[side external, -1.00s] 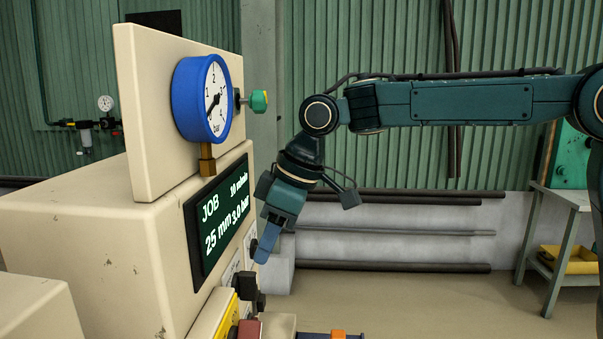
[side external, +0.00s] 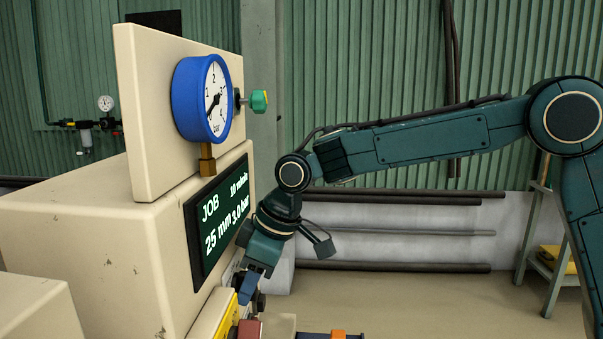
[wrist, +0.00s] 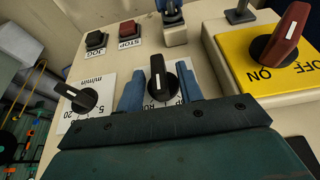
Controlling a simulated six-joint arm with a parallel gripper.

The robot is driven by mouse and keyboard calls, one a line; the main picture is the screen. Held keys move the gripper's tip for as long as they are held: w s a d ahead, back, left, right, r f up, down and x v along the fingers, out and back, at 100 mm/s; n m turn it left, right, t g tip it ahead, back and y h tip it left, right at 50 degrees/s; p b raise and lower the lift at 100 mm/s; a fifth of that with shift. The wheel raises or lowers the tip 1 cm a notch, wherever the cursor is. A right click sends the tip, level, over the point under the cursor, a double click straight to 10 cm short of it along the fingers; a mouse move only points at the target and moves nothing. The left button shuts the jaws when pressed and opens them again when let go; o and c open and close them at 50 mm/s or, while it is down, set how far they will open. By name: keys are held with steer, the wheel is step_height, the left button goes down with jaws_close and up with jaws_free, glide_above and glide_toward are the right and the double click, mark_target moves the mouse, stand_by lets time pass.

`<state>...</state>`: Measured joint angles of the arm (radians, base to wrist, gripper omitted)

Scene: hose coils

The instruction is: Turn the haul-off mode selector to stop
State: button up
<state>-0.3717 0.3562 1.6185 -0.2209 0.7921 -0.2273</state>
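The haul-off mode selector, a black knob with a white pointer line (wrist: 157,76), sits on a white label plate in the wrist view. The plate's lettering is partly hidden by the knob and my fingers. My gripper (wrist: 160,90) is open, with one blue finger to the left of the knob and one to the right. Whether either finger touches the knob I cannot tell. In the side external view my gripper (side external: 246,288) points down at the panel front below the job display (side external: 218,222), and it hides part of the controls there.
A black speed dial marked m/min (wrist: 84,99) is left of my fingers. A red switch (wrist: 279,45) on a yellow ON/OFF plate (wrist: 232,50) is close on the right. JOG (wrist: 96,41) and STOP (wrist: 129,31) buttons lie beyond. A blue gauge (side external: 190,98) stands above the panel.

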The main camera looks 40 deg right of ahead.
jaws_close()
steer(key=shift+a, duration=0.15)
steer(key=shift+s+t+h, duration=0.1)
steer(key=shift+t+h, duration=0.4)
steer(key=shift+a+n+t+h, duration=0.1)
steer(key=shift+n+t+h, duration=0.2)
steer(key=shift+t+h, duration=0.15)
jaws_free()
